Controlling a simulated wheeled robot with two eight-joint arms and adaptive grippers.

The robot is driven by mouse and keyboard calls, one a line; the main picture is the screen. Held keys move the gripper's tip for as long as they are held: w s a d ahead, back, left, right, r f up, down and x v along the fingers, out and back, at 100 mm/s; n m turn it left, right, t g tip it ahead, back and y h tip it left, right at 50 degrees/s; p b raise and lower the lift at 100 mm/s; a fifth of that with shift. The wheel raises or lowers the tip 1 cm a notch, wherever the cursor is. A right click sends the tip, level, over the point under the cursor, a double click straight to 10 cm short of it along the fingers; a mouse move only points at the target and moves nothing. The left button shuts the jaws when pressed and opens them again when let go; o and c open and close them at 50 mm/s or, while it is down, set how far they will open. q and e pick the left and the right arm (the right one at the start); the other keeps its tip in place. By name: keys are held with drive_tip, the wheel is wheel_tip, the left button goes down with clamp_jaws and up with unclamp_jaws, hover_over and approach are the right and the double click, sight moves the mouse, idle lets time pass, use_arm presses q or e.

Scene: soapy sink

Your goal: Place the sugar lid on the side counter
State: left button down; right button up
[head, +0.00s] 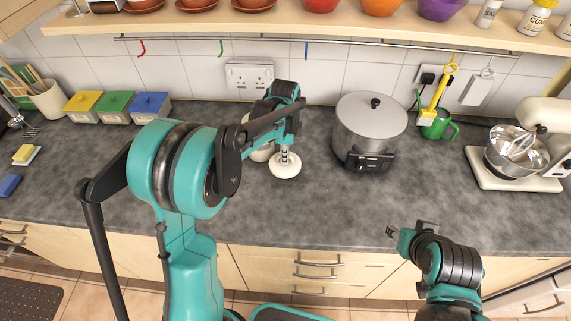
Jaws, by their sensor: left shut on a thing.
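The sugar lid (285,170) is a round white disc with a small knob on top, right of the white sugar pot (262,153). My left gripper (284,150) points down and is shut on the lid's knob. The lid is level, at or just above the grey counter (330,210); I cannot tell whether it touches. The pot is partly hidden behind my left arm. My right gripper (391,232) is low at the counter's front edge, away from the lid; its fingers are too small to read.
A steel cooker (370,125) stands right of the lid, with a green mug (437,126) and a stand mixer (515,150) further right. Yellow, green and blue-lidded boxes (115,106) stand at the back left. The counter in front of the cooker is clear.

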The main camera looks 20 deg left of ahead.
use_arm(q)
wheel_tip(320, 180, down, 3)
drive_tip(key=shift+d+b, duration=0.1)
drive_tip(key=shift+b, duration=0.35)
drive_tip(key=shift+f, duration=0.3)
drive_tip(key=shift+f, duration=0.1)
drive_tip(key=c, duration=1.7)
unclamp_jaws()
